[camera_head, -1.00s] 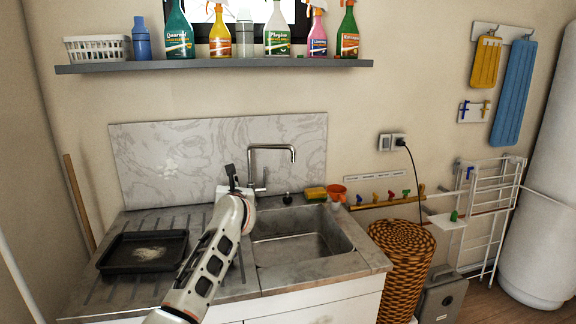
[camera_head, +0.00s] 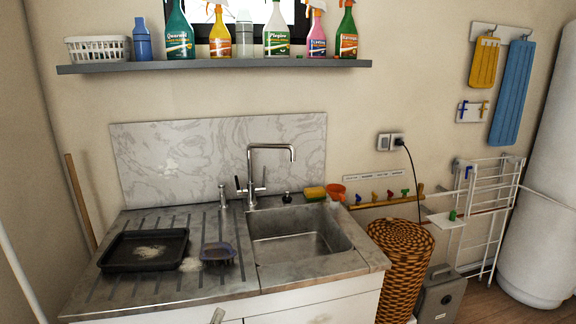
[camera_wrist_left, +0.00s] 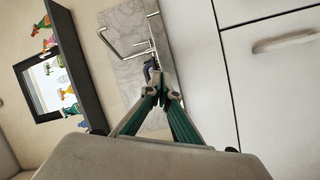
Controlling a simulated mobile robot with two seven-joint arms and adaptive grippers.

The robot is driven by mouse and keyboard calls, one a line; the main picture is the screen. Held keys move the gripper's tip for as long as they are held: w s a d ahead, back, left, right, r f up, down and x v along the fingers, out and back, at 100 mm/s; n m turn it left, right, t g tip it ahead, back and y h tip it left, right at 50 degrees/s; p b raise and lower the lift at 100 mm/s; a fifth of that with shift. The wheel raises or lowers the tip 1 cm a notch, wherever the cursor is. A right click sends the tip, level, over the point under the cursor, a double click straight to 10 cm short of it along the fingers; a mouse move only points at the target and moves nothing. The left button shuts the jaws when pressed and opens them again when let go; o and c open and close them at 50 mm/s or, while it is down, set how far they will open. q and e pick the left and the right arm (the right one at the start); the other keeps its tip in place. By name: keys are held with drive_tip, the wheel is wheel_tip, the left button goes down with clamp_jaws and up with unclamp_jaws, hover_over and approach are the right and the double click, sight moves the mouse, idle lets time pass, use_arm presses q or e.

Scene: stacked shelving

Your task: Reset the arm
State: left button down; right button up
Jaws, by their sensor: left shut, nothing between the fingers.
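My left gripper (camera_wrist_left: 160,88) shows in the left wrist view, its two green-sided fingers closed together with nothing between them. In the head view only a small grey piece, likely its tip (camera_head: 217,316), shows at the bottom edge in front of the white cabinet. The gripper is apart from the counter and low before the cabinet front. Most of my left arm is out of the head view. My right gripper is in neither view.
A tap (camera_head: 270,148) stands behind the sink. A wicker basket (camera_head: 400,265) stands right. Space above the counter is clear.

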use_arm(q)
drive_tip(key=s+a+f+m+g, duration=0.1)
drive_tip(key=s+f+m+g, duration=0.1)
drive_tip(key=s+f+m, duration=0.3)
drive_tip(key=s+a+f+m+g, duration=0.1)
drive_tip(key=s+f+m+g, duration=0.2)
drive_tip(key=s, duration=1.1)
drive_tip(key=s+a+f+m+g, duration=0.1)
drive_tip(key=s+f+m+g, duration=0.1)
drive_tip(key=s+f+m, duration=0.4)
drive_tip(key=s+f, duration=0.3)
drive_tip(key=f, duration=0.1)
drive_tip(key=shift+s+a+f+m, duration=0.15)
drive_tip(key=shift+s+a+m, duration=0.2)
drive_tip(key=shift+a+m, duration=0.05)
